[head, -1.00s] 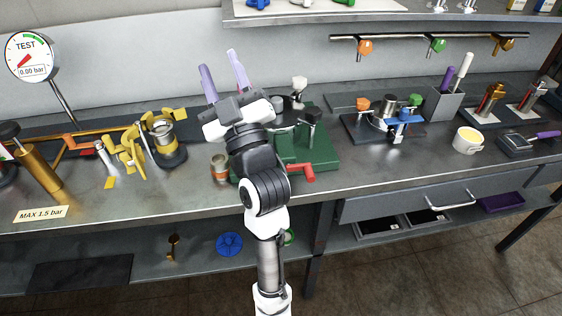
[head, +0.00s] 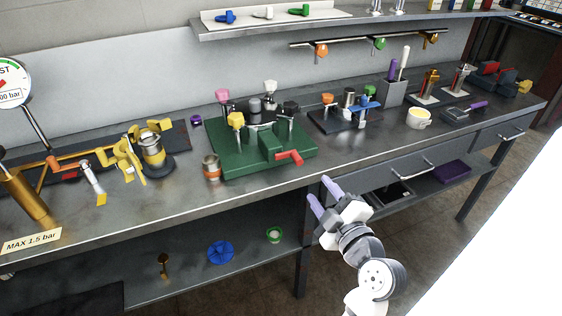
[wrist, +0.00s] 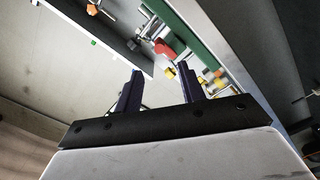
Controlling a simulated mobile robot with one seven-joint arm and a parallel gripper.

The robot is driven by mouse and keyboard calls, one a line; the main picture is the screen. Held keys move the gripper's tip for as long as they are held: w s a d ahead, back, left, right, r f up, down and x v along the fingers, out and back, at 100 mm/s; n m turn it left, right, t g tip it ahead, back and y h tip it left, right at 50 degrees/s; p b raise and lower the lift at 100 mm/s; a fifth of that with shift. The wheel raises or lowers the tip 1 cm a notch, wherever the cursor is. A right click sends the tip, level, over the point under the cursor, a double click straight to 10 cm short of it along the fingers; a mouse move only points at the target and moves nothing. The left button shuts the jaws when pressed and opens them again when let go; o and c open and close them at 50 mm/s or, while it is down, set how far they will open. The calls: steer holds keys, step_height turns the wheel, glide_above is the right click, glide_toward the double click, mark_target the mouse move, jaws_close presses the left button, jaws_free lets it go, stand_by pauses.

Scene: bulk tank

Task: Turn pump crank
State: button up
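The pump is a green block and base plate (head: 225,160) on the bench, with several coloured knobs on it. A red crank handle (head: 290,157) sticks out at its front right. In the wrist view a red part (wrist: 164,49), apparently this handle, shows beyond the fingertips beside a green edge (wrist: 197,35). My gripper (head: 320,193) is in front of the bench edge, below and to the right of the red handle and apart from it. Its purple fingers are spread and empty, as the wrist view (wrist: 160,82) shows.
A small copper-banded cup (head: 211,168) stands left of the green base. A dark plate with a blue clamp (head: 362,112) and a white cup (head: 418,118) stand to the right.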

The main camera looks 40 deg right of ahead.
mark_target(294, 154)
steer(key=p+x, duration=0.4)
steer(key=x, duration=0.8)
steer(key=shift+w+r, duration=0.15)
steer(key=shift+r, duration=0.05)
steer(key=shift+w+d+f, duration=0.1)
steer(key=shift+w+d, duration=0.05)
steer(key=shift+w, duration=0.4)
steer(key=c, duration=0.8)
